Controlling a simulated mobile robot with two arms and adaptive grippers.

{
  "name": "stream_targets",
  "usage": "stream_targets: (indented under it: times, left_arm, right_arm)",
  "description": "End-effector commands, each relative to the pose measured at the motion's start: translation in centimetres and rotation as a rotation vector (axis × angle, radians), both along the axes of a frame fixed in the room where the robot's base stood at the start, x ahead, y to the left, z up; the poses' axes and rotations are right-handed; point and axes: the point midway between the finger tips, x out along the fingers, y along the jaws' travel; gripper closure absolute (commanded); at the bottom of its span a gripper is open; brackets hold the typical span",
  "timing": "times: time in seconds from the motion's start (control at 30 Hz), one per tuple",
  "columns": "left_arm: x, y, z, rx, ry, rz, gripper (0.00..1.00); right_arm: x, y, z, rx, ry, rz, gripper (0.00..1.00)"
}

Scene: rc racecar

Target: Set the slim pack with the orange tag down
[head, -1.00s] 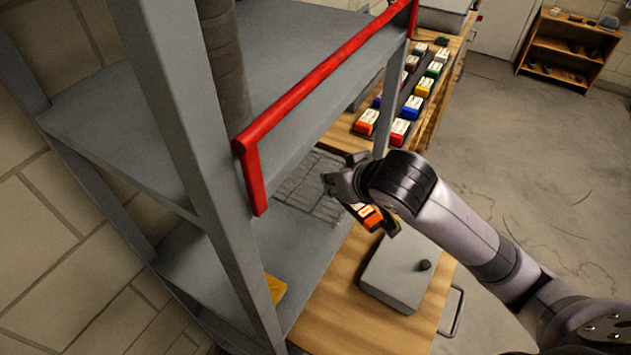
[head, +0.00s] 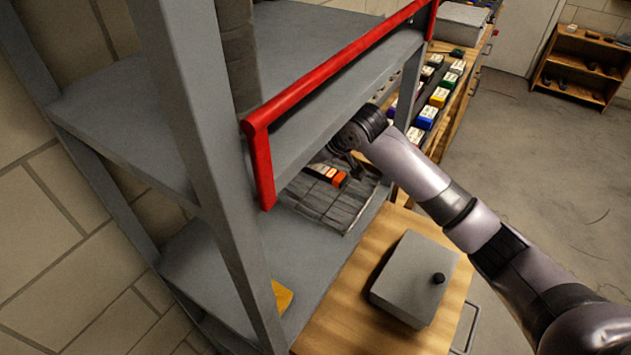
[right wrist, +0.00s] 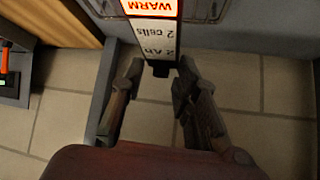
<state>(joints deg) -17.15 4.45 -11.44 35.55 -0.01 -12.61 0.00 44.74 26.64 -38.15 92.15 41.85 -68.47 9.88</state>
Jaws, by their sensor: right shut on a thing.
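The slim pack (head: 336,177) with the orange tag shows in the head view over the grey divided tray (head: 318,207) on the shelf under the red-edged one. In the right wrist view the pack (right wrist: 155,38) has a glowing orange tag reading WARM and a pale label with "2 cells". My right gripper (right wrist: 160,78) is shut on the pack's near end. In the head view the shelf edge and my arm partly hide this gripper (head: 342,160). I cannot tell whether the pack touches the tray. My left gripper is not in view.
The red rail (head: 330,75) and shelf above leave little height over the tray. A grey lidded box (head: 408,275) stands on the wooden bench in front. Several coloured packs (head: 427,115) stand farther back. A yellow block (head: 282,296) lies on the shelf nearby.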

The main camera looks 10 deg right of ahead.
Motion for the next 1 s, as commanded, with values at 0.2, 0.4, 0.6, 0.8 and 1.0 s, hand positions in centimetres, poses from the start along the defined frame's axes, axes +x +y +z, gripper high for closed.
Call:
stream_targets:
  times: [0.2, 0.4, 0.6, 0.8, 1.0]
  left_arm:
    - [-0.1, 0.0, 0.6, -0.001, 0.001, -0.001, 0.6]
    - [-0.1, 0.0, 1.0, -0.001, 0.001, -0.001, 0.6]
    - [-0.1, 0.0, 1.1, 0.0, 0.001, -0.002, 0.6]
    - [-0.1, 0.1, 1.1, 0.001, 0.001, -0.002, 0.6]
    - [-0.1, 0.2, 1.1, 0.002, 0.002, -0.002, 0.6]
  right_arm:
    - [0.0, 0.0, -3.1, 0.001, 0.0, -0.002, 1.0]
    - [-0.1, 0.0, -5.6, 0.0, 0.002, -0.002, 1.0]
    - [-0.1, 0.0, -7.2, 0.001, -0.002, -0.001, 1.0]
    - [0.0, 0.0, -7.2, 0.0, -0.002, -0.002, 1.0]
    - [-0.1, -0.1, -7.5, -0.001, 0.0, -0.002, 0.65]
